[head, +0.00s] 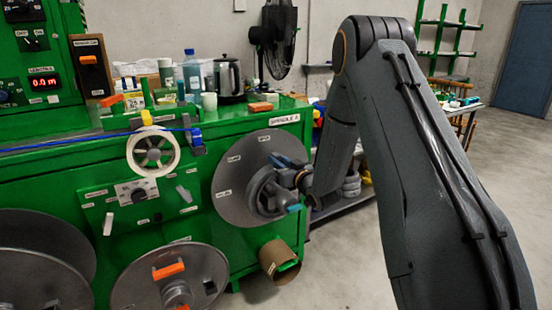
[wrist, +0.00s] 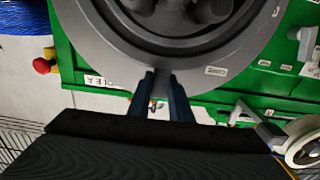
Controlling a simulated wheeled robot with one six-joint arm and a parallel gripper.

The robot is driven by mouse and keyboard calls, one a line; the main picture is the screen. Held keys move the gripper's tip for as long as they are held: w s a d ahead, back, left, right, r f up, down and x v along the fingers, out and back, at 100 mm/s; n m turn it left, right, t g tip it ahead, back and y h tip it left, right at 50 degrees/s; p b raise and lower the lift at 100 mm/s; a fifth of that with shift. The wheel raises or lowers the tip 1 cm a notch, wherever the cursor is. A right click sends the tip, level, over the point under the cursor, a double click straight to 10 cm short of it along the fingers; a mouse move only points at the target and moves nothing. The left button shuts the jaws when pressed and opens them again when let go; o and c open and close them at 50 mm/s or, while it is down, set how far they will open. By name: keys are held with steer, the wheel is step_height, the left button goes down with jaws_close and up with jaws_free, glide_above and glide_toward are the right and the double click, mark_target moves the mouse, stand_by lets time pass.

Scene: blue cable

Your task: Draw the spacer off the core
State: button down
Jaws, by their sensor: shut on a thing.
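The grey core (head: 269,199) sits at the middle of a large grey disc on the spindle labelled SPINDLE A. A round grey spacer (head: 258,186) appears to sit around the core, against the disc; its edge is hard to separate from the core. My gripper (head: 287,172) reaches in from the right at the upper side of this hub. In the wrist view my gripper (wrist: 163,78) has two dark blue fingers shut on a grey part at the rim of the spacer (wrist: 195,52). The exact grip is partly hidden by the fingers.
The large disc (head: 229,191) stands close behind the hub. A teal tab (head: 294,208) sticks out below my gripper. A brown cylinder (head: 279,262) is under the disc. A blue cable (head: 90,140) runs left of a white pulley (head: 153,153). Open floor lies to the right.

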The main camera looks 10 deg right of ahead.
steer(key=p+v, duration=0.5)
steer(key=v, duration=1.2)
steer(key=shift+p, duration=0.3)
stand_by(1.2)
steer(key=shift+w+a+r, duration=0.1)
